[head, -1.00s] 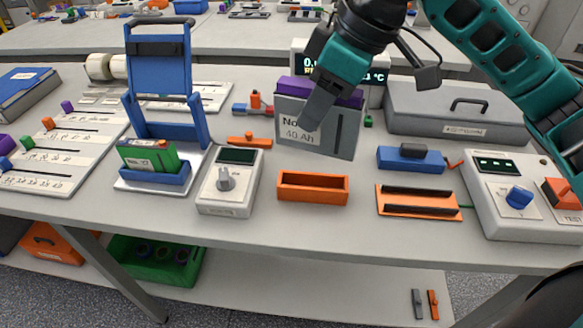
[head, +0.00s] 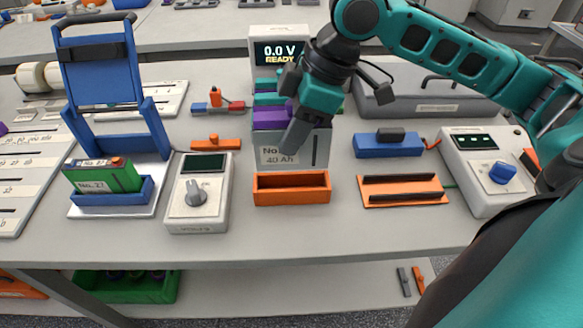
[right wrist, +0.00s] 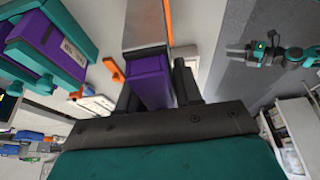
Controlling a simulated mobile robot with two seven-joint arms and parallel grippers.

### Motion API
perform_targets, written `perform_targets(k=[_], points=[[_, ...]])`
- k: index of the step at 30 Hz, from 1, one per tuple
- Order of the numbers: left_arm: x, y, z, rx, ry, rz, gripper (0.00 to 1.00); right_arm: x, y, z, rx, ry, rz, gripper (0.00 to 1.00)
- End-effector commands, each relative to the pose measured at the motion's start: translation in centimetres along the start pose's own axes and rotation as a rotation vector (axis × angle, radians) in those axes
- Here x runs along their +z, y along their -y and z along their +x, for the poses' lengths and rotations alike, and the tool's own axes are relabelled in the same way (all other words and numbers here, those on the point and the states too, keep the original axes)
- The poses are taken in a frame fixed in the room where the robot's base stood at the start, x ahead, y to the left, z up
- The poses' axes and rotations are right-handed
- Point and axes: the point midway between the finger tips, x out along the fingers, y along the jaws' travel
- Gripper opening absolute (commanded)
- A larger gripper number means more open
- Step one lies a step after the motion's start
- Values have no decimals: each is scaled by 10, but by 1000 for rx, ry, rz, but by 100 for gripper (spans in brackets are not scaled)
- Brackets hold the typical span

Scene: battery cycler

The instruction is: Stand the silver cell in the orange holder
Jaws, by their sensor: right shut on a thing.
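The silver cell (head: 290,151) is upright, with "40 Ah" on its grey face and a purple top, which also shows in the right wrist view (right wrist: 150,84). My right gripper (head: 297,130) is shut on this purple top from above. The orange holder (head: 291,197) is an open-topped box on the table near its front edge. The cell's lower edge meets the holder's back rim in the picture. I cannot tell whether the cell's bottom is inside, above or just behind the holder.
A grey meter with a knob (head: 198,198) stands left of the holder, and an orange plate with black bars (head: 402,191) lies right of it. A blue block (head: 388,145) lies behind that plate. Teal and purple blocks and a display (head: 279,50) stand behind the cell.

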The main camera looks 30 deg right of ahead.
Motion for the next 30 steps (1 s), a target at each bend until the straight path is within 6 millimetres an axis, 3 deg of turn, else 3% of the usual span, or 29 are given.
perform_targets(k=[3,11,19,30], points=[[6,0,4,0,1,0,43,8,0,20,1,-2,0,0],[8,0,5,0,1,0,43,14,-1,35,3,-4,0,0],[15,0,11,0,1,0,43,28,-1,68,2,-2,1,0],[12,0,11,-2,-3,0,43,29,-1,71,2,-4,0,0]])
